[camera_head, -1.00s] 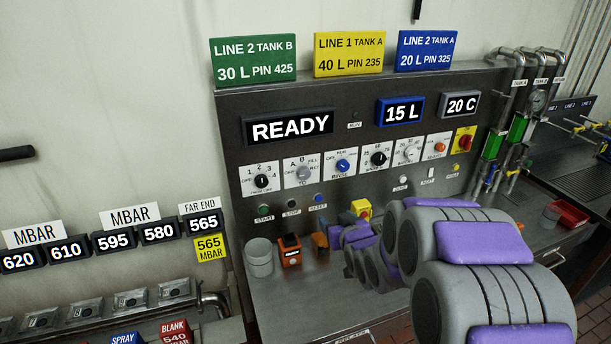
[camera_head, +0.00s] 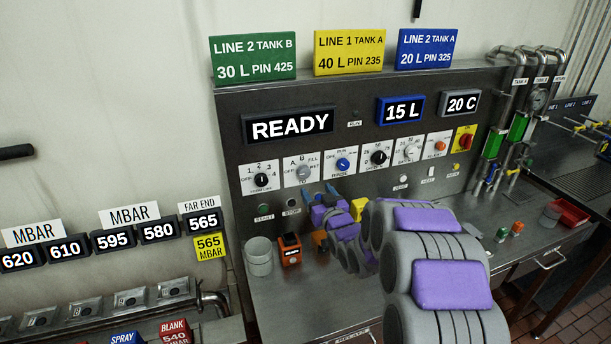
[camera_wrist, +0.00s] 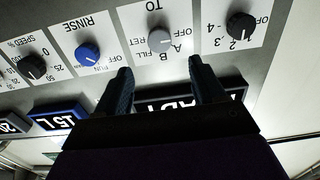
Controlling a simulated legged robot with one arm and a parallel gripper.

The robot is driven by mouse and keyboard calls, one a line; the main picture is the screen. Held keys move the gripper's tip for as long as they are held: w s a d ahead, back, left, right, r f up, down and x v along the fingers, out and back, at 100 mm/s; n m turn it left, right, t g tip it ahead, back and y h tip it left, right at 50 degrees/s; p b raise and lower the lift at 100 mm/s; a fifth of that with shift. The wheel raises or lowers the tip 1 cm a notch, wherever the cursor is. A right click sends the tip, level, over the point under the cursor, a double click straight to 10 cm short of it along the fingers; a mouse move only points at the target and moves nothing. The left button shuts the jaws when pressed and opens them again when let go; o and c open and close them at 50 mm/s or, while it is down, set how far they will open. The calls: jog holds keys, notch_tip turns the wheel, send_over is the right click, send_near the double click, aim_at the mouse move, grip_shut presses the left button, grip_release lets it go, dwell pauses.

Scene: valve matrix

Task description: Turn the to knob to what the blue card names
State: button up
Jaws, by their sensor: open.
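The blue card (camera_head: 427,50) stands on top of the panel at the right of three cards and reads LINE 2 TANK A, 20 L, PIN 325. The grey TO knob (camera_head: 304,172) is on a white plate marked A, B, FILL and RET. The wrist view shows the TO knob (camera_wrist: 160,40) upside down; I cannot tell its setting surely. My gripper (camera_head: 321,192) is open and empty, just below the TO and RINSE plates. In the wrist view my fingers (camera_wrist: 160,68) point toward the panel with the TO knob between their lines, apart from it.
The blue RINSE knob (camera_head: 343,165) and black LINE knob (camera_head: 261,180) flank the TO knob closely. The displays read READY (camera_head: 290,126), 15 L (camera_head: 402,109) and 20 C (camera_head: 460,103). A grey cup (camera_head: 258,258) and an orange device (camera_head: 290,250) stand on the bench below.

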aim_at(305, 173)
jog(key=b+x, duration=0.1)
jog(key=x, duration=0.8)
jog(key=shift+w+a+f, duration=0.1)
jog(key=shift+w, duration=0.3)
jog(key=shift+w+a, duration=0.15)
jog(key=shift+w, duration=0.45)
jog(key=shift+c, duration=0.4)
jog(key=c, duration=1)
